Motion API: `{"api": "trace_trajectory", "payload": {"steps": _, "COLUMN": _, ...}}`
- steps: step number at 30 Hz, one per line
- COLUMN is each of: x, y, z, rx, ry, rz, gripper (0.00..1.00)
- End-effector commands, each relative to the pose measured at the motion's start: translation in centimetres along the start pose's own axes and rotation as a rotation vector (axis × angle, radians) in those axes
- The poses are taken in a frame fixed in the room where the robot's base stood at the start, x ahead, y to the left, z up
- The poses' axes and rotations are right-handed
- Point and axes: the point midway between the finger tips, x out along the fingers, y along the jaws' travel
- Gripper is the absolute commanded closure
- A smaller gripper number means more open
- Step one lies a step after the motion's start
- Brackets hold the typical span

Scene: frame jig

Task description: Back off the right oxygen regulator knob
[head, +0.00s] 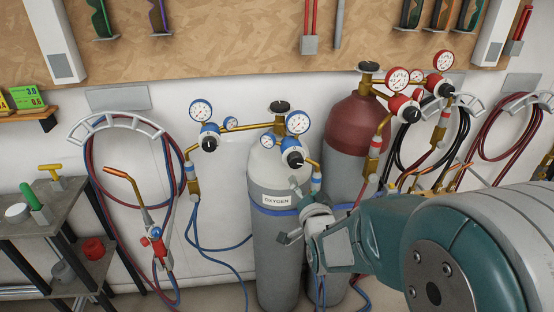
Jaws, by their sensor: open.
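The oxygen cylinder (275,268) is grey with a pale top, a blue band and an "OXYGEN" label. The right oxygen regulator (287,139) has blue-rimmed gauges. Its black knob (295,159) faces forward, on the cylinder's right side in the picture. A second oxygen regulator with a black knob (209,144) sits to the left on the brass manifold. My gripper (288,210) is open and empty. It appears below the right knob, in front of the cylinder, with clear picture space between its upper finger and the knob. Its exact depth from the cylinder is hard to tell.
A dark red cylinder (354,125) with red gauges (397,80) stands close on the right. Blue hoses (208,247) hang at the left and beneath. A hung torch (157,240) and a grey shelf (68,226) are further left. Open wall shows between the torch and the cylinder.

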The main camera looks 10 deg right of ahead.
Motion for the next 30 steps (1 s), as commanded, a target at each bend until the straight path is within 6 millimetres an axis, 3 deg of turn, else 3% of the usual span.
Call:
{"api": "trace_trajectory", "payload": {"steps": 8, "x": 1.4, "y": 0.8, "z": -0.7, "rx": 0.039, "ry": 0.033, "rz": -0.029, "gripper": 0.07}}
{"api": "trace_trajectory", "payload": {"steps": 21, "x": 9.1, "y": -0.5, "z": 0.0, "rx": 0.025, "ry": 0.032, "rz": -0.030, "gripper": 0.07}}
{"api": "trace_trajectory", "payload": {"steps": 30, "x": 11.0, "y": 0.1, "z": -0.7, "rx": 0.031, "ry": 0.033, "rz": -0.029, "gripper": 0.07}}
